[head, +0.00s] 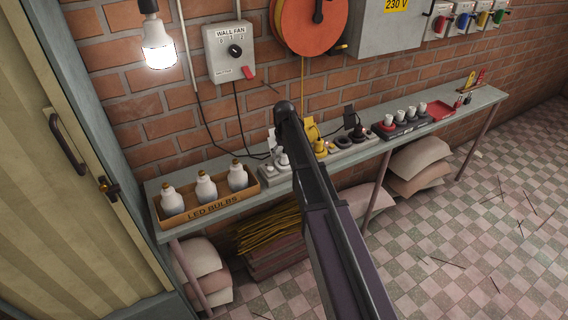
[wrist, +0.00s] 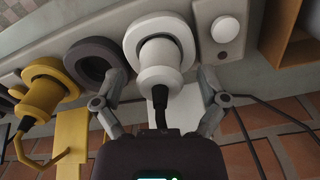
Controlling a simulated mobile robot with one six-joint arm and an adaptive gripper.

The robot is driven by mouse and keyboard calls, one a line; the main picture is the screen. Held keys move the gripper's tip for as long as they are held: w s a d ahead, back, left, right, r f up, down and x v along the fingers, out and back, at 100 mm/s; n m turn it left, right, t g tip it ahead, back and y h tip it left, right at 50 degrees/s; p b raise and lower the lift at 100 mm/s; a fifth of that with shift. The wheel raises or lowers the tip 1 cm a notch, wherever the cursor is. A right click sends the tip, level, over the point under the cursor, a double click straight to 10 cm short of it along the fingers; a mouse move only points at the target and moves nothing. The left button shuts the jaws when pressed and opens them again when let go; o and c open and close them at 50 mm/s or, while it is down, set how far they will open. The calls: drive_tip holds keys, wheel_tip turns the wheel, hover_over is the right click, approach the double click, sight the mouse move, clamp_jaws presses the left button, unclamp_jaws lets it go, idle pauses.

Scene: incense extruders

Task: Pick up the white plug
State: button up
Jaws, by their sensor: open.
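The white plug (wrist: 160,62) sits in a white round socket on a pale socket strip (wrist: 125,18) in the wrist view, its dark cord trailing toward my gripper. My gripper (wrist: 160,80) is open, with one finger on each side of the plug. Whether either finger touches it I cannot tell. In the head view, white plug shapes (head: 281,159) show at the strip (head: 266,178) just left of my dark arm, which hides my gripper and part of the strip.
Beside the plug are an empty dark socket (wrist: 96,62), a yellow plug (wrist: 42,97) and a white round knob (wrist: 225,29). The cardboard bulb box (head: 210,205) stands left of the strip on the narrow shelf (head: 163,186). A brick wall is behind; cords hang nearby.

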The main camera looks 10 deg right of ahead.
drive_tip(key=shift+f, duration=0.25)
idle(0.4)
drive_tip(key=c, duration=1.2)
